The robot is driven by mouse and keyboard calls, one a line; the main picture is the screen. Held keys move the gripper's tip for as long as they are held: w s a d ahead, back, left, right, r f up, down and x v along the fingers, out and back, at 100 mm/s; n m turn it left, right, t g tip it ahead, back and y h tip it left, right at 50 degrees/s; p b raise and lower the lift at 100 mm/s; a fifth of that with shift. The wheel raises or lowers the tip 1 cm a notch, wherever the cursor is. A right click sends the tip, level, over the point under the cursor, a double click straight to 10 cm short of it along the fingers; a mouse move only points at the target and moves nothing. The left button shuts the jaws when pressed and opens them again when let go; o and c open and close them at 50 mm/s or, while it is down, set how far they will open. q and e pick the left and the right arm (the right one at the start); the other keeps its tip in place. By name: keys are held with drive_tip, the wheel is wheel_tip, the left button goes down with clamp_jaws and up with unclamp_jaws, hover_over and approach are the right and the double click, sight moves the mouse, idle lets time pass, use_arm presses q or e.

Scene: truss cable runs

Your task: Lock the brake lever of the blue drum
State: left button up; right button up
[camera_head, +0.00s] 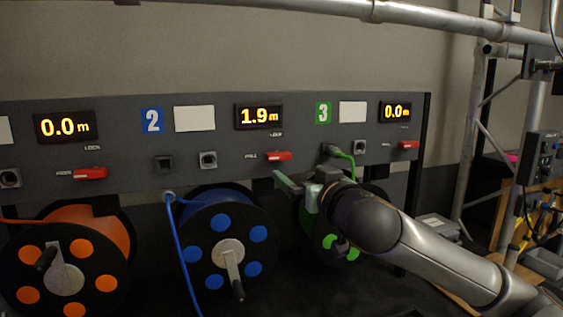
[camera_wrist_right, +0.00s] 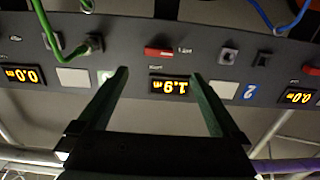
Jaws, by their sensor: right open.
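The blue drum (camera_head: 222,240) stands below the panel in the middle of the head view, with a grey crank on its front. Its red brake lever (camera_head: 279,156) lies about level under the 1.9 m display (camera_head: 259,116). One small label is left of the lever and a LOCK label is above it. In the right wrist view the lever (camera_wrist_right: 158,52) appears between and beyond the fingertips. My right gripper (camera_head: 287,182) is open and empty, just below the lever and apart from it. Its two fingers (camera_wrist_right: 159,74) show in the wrist view. My left gripper is not in view.
An orange drum (camera_head: 88,225) is at left, its red lever (camera_head: 90,173) also level. A green drum (camera_head: 310,225) is partly behind my right arm. A green cable (camera_head: 347,160) leaves a panel plug right of the lever. A blue cable (camera_head: 178,250) hangs left of the blue drum.

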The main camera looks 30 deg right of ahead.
sight(280, 157)
drive_tip(key=p+x, duration=0.1)
drive_tip(key=x, duration=0.2)
drive_tip(key=p+x, duration=0.1)
drive_tip(key=x, duration=0.3)
drive_tip(key=p+x, duration=0.1)
drive_tip(key=x, duration=0.3)
drive_tip(key=shift+d+r+p, duration=0.15)
drive_tip(key=shift+r+p, duration=0.15)
drive_tip(key=shift+p, duration=0.1)
drive_tip(key=shift+w+d+f, duration=0.1)
drive_tip(key=shift+w+d, duration=0.05)
drive_tip(key=shift+w, duration=0.5)
